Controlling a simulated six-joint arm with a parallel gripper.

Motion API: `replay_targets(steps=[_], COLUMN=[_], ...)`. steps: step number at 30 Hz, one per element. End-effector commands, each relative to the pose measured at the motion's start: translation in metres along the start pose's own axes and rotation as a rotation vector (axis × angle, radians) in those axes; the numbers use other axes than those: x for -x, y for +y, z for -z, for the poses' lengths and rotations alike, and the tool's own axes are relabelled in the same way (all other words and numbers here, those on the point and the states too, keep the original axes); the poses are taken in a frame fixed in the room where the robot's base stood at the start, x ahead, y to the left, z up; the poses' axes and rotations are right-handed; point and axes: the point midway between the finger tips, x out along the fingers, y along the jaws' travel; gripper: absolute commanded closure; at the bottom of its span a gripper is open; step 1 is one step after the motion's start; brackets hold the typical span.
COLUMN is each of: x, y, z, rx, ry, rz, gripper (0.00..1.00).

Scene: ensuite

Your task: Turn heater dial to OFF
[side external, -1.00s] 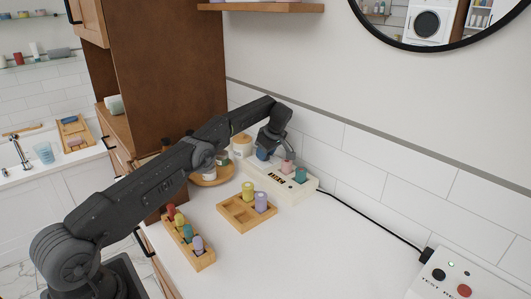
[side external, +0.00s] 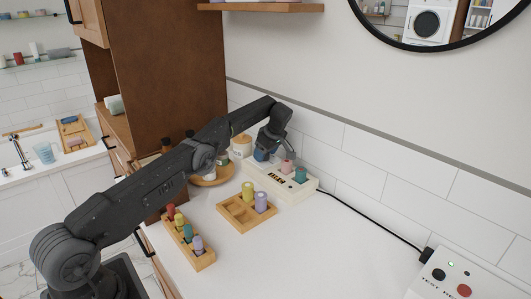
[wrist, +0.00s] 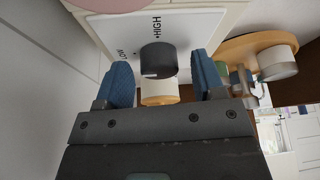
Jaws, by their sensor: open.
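The heater dial (wrist: 158,60) is a dark round knob with a short white mark on its rim. My gripper (wrist: 161,65) is open, with one blue finger on each side of the dial and a visible gap to each; contact is not seen. In the side view my gripper (side external: 262,155) is over the left end of the cream heater box (side external: 290,192), and the dial is hidden there.
A pink and a teal cylinder (side external: 300,174) stand on the box's right part. A wooden block tray (side external: 234,211) and a peg rack (side external: 204,260) are in front. A round wooden tray with jars (side external: 214,180) is left. A black cable (side external: 370,222) runs right.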

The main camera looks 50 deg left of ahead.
Motion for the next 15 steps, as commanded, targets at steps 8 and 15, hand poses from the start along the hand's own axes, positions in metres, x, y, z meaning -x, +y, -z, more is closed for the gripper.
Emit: replay_targets(steps=[8,15], x=[0.0004,0.0009], y=[-0.0002,-0.0009], z=[0.0003,0.0008], rx=[-0.014,-0.102], ry=[0.000,0.000], rz=[-0.006,-0.041], gripper=[0.37,0.37])
